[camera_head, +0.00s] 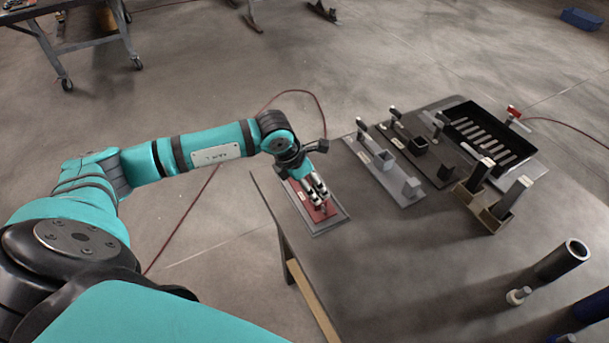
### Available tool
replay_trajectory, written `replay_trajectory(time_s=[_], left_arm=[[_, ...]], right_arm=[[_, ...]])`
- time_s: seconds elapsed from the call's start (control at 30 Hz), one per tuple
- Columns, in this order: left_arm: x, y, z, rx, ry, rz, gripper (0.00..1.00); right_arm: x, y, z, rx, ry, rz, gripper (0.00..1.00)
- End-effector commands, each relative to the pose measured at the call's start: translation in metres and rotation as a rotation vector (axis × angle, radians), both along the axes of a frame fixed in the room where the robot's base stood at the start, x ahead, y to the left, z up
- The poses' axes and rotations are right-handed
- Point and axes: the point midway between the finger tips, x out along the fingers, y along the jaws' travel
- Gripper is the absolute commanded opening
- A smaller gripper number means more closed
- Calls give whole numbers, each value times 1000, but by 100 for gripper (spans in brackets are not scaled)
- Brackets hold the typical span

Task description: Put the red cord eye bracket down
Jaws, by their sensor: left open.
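A flat red piece (312,210), which looks like the red cord eye bracket, lies on a grey plate (333,224) at the near-left corner of the table. My left gripper (319,195) is directly over it, pointing down, with its fingers open. The fingers and wrist cover part of the red piece, and I cannot tell whether they touch it. A smaller red part (514,112) stands at the far right edge of the table, with a red cord leading off to the right. My right gripper is not in view.
The dark grey table (370,260) holds light and dark fixtures with upright posts (410,189), a black slotted tray (463,112), brown brackets (488,217) and a dark cylinder (565,258). A red cord (205,185) runs along the floor behind my left arm. The table's front middle is clear.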

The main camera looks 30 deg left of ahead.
Motion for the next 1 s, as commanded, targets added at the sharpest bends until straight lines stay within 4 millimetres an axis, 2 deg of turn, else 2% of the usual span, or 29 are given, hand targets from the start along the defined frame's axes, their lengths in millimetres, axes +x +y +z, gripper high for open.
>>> replay_trajectory(time_s=[0.2,0.33,1.0], left_arm=[[-12,8,35,1,-3,1,74],[-17,10,47,-1,-1,1,74],[-18,11,51,0,1,1,74]], right_arm=[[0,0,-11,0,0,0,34],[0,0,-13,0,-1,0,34],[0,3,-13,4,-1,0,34]])
